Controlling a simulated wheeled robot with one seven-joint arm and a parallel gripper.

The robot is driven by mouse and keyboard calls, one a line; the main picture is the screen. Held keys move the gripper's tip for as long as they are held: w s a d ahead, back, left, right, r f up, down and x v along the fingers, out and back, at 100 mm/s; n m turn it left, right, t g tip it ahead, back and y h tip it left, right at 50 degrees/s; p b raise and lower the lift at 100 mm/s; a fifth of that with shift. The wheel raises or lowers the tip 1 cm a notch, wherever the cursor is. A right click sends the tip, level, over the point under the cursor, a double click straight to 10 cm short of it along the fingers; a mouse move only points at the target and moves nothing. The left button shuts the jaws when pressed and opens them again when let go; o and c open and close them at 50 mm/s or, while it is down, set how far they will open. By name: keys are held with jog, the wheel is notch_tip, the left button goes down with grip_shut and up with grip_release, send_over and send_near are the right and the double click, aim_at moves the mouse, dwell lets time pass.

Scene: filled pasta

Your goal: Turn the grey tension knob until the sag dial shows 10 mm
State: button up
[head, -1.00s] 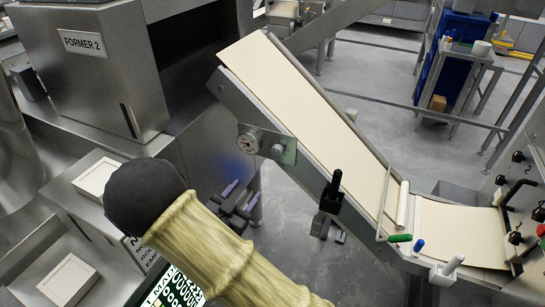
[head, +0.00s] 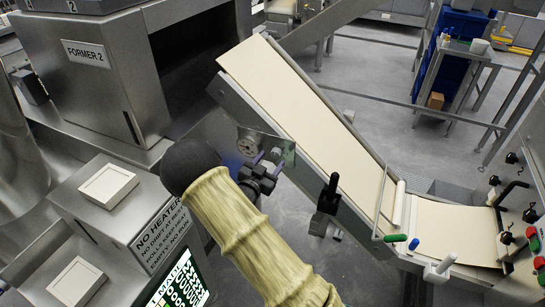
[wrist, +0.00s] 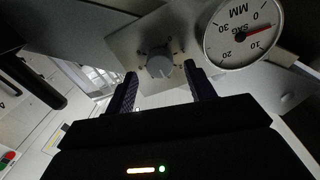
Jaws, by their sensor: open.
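The grey tension knob (wrist: 159,62) sits on a metal plate in the wrist view, with marks around it. My gripper (wrist: 161,72) is open, with one dark finger on each side of the knob; I cannot tell whether either finger touches it. The white sag dial (wrist: 238,34) is beside the knob, and its red needle points between 0 and 10. There the fingers make the knob hard to make out.
The sloping conveyor (head: 300,110) runs down to the right. A black lever (head: 329,192) stands on its side, right of my gripper. A steel box marked Former 2 (head: 95,90) is at upper left. Two white blocks (head: 108,184) lie on the steel units at left.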

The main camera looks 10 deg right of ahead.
jog(key=shift+x, duration=0.8)
jog(key=shift+a, duration=0.1)
jog(key=c, duration=1)
jog(key=shift+o, duration=0.2)
jog(key=shift+n, duration=0.5)
jog(key=n, duration=0.3)
jog(key=shift+b, duration=0.3)
jog(key=n, duration=0.4)
jog(key=shift+n, duration=0.4)
